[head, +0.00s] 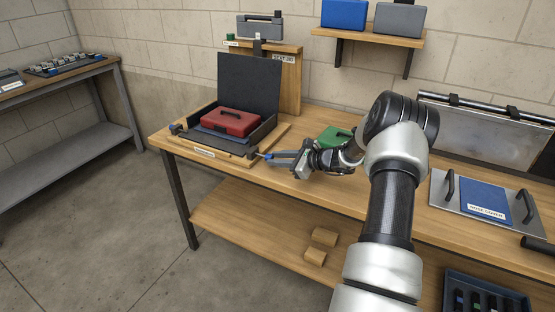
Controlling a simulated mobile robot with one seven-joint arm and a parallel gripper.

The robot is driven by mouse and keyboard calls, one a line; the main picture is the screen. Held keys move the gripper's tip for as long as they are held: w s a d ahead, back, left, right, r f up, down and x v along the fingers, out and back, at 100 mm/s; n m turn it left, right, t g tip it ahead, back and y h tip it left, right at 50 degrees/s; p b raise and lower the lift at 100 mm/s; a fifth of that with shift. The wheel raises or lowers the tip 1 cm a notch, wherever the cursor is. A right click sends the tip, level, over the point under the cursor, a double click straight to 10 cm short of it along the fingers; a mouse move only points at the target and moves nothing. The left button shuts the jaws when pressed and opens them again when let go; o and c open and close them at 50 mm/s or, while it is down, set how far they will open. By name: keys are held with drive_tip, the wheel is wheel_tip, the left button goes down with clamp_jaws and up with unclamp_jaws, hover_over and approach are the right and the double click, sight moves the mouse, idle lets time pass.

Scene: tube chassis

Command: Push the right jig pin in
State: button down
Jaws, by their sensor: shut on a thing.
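The jig is a wooden board (215,159) at the left end of the workbench. It carries a black open case (251,83) with its lid upright. A red box with a handle (230,122) sits in the case on a blue layer. A small dark block with a blue part, the left jig pin (174,128), is at the board's left corner. My gripper (268,156) reaches in from the right at the board's front right corner, its blue fingers shut on the right jig pin. The pin is mostly hidden by the fingertips, so its depth cannot be told.
A green case (335,137) lies close behind my gripper. A grey case (259,27) stands on a raised wooden stand behind the jig. A metal plate with handles and a blue cover (485,202) lies at the right. The bench front beside the jig is clear.

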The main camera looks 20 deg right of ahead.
sight(267, 155)
drive_tip(key=w+a, duration=0.1)
drive_tip(key=w+a+b, duration=0.1)
drive_tip(key=w, duration=0.1)
drive_tip(key=shift+w+a, duration=0.2)
drive_tip(key=shift+a, duration=0.15)
drive_tip(key=shift+w+a, duration=0.1)
drive_tip(key=shift+w, duration=0.1)
drive_tip(key=c, duration=1.5)
unclamp_jaws()
drive_tip(key=shift+c, duration=0.2)
drive_tip(key=p+v, duration=0.2)
drive_tip(key=v, duration=1.5)
drive_tip(key=shift+s+r, duration=0.15)
